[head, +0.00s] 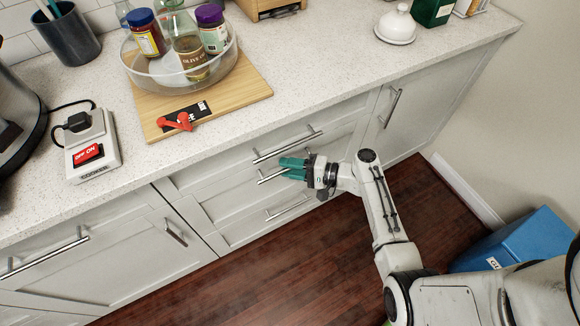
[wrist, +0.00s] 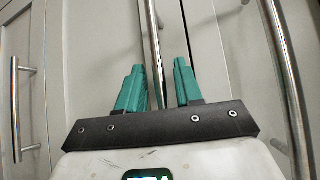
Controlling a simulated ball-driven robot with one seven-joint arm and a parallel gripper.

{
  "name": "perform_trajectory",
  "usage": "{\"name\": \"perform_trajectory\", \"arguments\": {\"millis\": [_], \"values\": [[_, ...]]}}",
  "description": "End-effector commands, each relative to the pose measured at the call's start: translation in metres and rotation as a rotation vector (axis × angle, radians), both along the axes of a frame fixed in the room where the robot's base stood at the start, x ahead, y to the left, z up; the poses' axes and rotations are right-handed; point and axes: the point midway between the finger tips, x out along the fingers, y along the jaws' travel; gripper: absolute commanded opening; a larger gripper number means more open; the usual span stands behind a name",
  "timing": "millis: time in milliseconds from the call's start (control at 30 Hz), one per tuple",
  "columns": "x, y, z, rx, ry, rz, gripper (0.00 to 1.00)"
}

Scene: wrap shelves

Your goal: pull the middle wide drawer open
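The middle wide drawer (head: 222,206) is a white panel in a stack of three under the counter. It looks closed. Its silver bar handle (head: 267,178) is partly hidden by my gripper (head: 281,167) in the head view. In the wrist view the handle bar (wrist: 152,40) runs between the two green fingers of my gripper (wrist: 160,78). The fingers are apart.
The top drawer's handle (head: 288,146) and the bottom drawer's handle (head: 287,207) lie close above and below. A cabinet door handle (head: 391,107) is to the right. A blue bin (head: 522,243) stands on the floor at right. The wooden floor (head: 290,265) before the drawers is clear.

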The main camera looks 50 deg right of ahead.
Motion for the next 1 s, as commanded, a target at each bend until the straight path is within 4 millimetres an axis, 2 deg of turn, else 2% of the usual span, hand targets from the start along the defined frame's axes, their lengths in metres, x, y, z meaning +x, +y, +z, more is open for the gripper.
{"name": "perform_trajectory", "arguments": {"millis": [167,533,1000], "values": [[-0.0001,0.0002,0.0,0.0,0.0,0.001,0.34],[-0.0003,0.0002,0.0,0.0,0.0,0.001,0.0],[-0.0006,0.0003,-0.0003,0.001,0.001,0.001,0.0]]}}
